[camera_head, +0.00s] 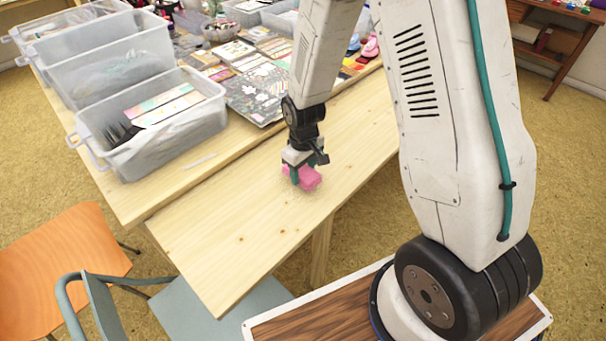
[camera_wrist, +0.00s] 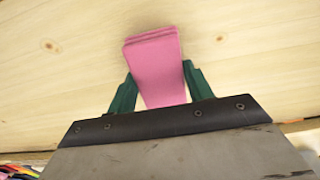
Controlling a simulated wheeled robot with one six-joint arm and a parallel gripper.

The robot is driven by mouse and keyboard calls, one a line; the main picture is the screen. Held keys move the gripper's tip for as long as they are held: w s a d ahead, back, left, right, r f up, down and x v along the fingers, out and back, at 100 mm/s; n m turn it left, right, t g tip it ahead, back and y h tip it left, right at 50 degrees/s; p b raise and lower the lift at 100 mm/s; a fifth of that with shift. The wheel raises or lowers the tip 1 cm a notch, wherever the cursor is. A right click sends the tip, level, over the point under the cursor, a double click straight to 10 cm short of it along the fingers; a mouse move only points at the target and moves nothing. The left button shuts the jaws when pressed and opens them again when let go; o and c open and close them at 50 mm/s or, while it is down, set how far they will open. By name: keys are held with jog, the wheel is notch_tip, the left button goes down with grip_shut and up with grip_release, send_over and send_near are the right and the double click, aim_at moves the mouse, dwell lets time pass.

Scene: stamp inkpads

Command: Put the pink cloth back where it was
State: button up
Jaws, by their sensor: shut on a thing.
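The pink cloth (camera_head: 308,178) is a small folded block at the front part of the wooden table (camera_head: 240,232). My gripper (camera_head: 299,174) points down over it, with its green fingers on either side. In the wrist view the pink cloth (camera_wrist: 156,68) sits between the two green fingers of my gripper (camera_wrist: 158,85), and its far end sticks out past them. A soft shadow shows on the wood around the cloth. I cannot tell whether it touches the tabletop.
Clear plastic bins (camera_head: 165,135) stand at the table's left, one holding cards and a black comb-like item. A patterned sheet (camera_head: 262,92) and several cards lie behind my gripper. An orange chair (camera_head: 68,258) and a grey-blue chair (camera_head: 205,310) stand in front. Bare wood surrounds the cloth.

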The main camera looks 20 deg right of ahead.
aim_at(303, 172)
jog(key=shift+f, duration=0.9)
jog(key=o, duration=1)
jog(key=shift+f, duration=0.15)
jog(key=s+d+r+m, duration=0.1)
jog(key=s+r, duration=0.3)
jog(key=r, duration=0.9)
jog(key=s+d+r+m, duration=0.1)
jog(key=s+r, duration=0.4)
jog(key=r, duration=0.8)
jog(key=s+r+m, duration=0.1)
jog(key=s+r, duration=0.2)
jog(key=s, duration=0.2)
jog(key=s+r, duration=0.2)
jog(key=s, duration=0.3)
jog(key=s+d+r+m+t, duration=0.1)
jog(key=s+r, duration=0.2)
jog(key=s, duration=0.2)
jog(key=shift+s+r+m, duration=0.3)
jog(key=shift+s, duration=0.1)
